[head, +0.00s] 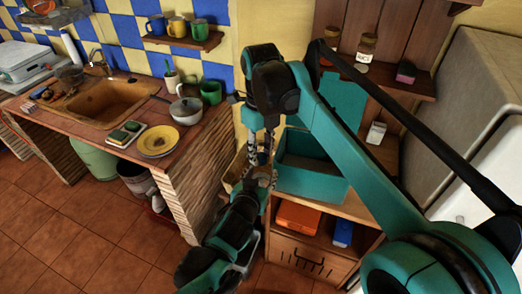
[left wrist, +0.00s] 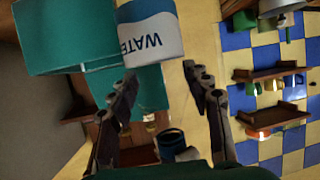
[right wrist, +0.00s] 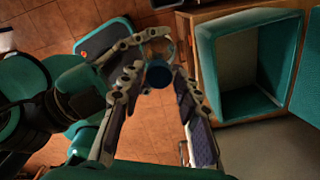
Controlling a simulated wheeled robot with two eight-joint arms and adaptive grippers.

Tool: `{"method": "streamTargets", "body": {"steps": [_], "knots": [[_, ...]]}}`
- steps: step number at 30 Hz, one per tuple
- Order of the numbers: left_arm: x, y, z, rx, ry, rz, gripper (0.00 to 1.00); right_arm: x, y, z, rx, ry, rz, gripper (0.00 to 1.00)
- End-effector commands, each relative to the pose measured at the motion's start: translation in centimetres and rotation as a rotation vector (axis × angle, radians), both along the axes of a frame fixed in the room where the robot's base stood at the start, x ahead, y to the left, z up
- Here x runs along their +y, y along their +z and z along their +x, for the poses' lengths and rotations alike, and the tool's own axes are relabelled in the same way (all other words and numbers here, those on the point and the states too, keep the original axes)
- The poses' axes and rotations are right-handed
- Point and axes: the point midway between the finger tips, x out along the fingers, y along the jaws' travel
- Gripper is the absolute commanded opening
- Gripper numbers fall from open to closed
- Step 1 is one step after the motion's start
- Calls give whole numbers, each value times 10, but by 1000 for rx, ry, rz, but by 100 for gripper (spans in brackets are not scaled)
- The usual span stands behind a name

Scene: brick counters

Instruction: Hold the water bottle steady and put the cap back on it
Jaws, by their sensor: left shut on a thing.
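The water bottle (left wrist: 150,35) shows its white and blue label upside down in the left wrist view. My left gripper (left wrist: 160,75) has its fingers on either side of the bottle and is shut on it. A dark blue round piece that looks like the cap (right wrist: 158,73) is between the fingertips of my right gripper (right wrist: 157,78) in the right wrist view. Whether those fingers press on the cap, and whether it touches the bottle neck, I cannot tell. In the head view both grippers meet above the floor beside the cabinet, and they hide most of the bottle.
An open teal box (head: 310,180) stands on the wooden cabinet right behind the grippers. An orange box (head: 298,217) and a blue item (head: 343,233) sit on its lower shelf. The brick counter (head: 110,125) with sink, yellow plate (head: 159,141) and pot (head: 186,110) is to the left.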

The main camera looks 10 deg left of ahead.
Motion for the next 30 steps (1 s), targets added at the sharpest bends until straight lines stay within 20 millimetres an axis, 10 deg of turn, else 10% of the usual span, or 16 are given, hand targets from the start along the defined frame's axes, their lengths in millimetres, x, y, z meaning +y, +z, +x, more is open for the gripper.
{"method": "streamTargets", "body": {"steps": [30], "knots": [[0, 1, 1, -2, 0, 0, 0, 0, 45, 0, 2, 2, -1, 43]]}}
